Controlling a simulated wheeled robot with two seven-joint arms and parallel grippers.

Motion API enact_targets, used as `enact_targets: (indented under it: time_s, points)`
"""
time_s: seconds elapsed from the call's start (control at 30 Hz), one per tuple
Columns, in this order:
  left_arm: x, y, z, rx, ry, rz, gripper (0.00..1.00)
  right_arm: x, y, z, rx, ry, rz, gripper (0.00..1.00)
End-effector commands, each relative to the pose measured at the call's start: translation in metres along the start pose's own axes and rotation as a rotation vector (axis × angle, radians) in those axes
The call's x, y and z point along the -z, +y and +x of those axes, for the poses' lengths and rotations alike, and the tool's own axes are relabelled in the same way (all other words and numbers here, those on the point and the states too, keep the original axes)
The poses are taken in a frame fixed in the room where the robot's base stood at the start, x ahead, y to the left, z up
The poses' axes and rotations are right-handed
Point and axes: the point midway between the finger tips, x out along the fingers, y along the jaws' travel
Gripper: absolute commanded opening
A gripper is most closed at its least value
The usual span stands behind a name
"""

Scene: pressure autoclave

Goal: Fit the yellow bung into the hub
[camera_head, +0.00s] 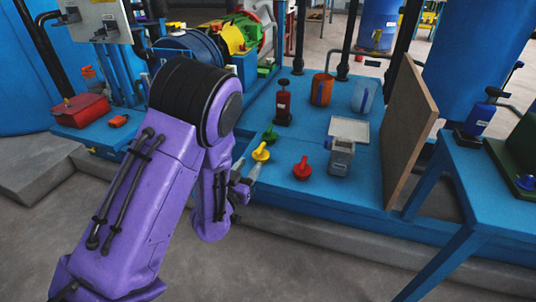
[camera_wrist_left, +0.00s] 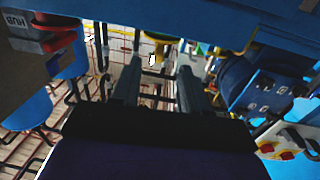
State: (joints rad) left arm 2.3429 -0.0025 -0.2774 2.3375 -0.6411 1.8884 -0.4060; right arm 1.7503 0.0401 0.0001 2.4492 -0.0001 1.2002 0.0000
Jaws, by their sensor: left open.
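The yellow bung (camera_head: 261,152) stands on the blue bench top, between a green bung (camera_head: 271,133) and a red bung (camera_head: 302,168). My left gripper (camera_head: 245,182) is beside the bench's near edge, just short of the yellow bung, partly hidden by its own wrist. In the left wrist view its two fingers (camera_wrist_left: 158,82) are apart with nothing between them, and the yellow bung (camera_wrist_left: 158,37) shows beyond their tips. A grey block (camera_head: 341,156) stands to the right of the red bung. A part lettered HUB (camera_wrist_left: 17,20) shows in the left wrist view. My right gripper is out of view.
A wooden board (camera_head: 408,125) stands upright at the bench's right. A red bottle (camera_head: 283,103), an orange cup (camera_head: 322,88) and a clear cup (camera_head: 364,95) stand behind the bungs. A red box (camera_head: 80,109) lies at the left. The bench front is mostly clear.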

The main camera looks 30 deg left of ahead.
Motion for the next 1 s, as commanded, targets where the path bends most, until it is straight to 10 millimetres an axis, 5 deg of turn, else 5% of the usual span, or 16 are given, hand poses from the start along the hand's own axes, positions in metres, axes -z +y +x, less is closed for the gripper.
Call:
enact_targets:
  time_s: [0.53,0.83,0.97,1.0]
  points:
    - [0.009,-0.002,0.086,0.011,0.001,-0.002,0.45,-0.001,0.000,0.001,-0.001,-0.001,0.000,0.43]
    - [0.009,-0.001,0.095,0.010,-0.001,-0.001,0.45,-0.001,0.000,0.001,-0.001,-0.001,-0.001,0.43]
    - [0.009,-0.001,0.095,0.009,-0.002,-0.001,0.02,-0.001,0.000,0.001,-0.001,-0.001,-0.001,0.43]
    - [0.009,-0.001,0.095,0.009,-0.002,-0.001,0.00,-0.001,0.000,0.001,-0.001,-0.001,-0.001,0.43]
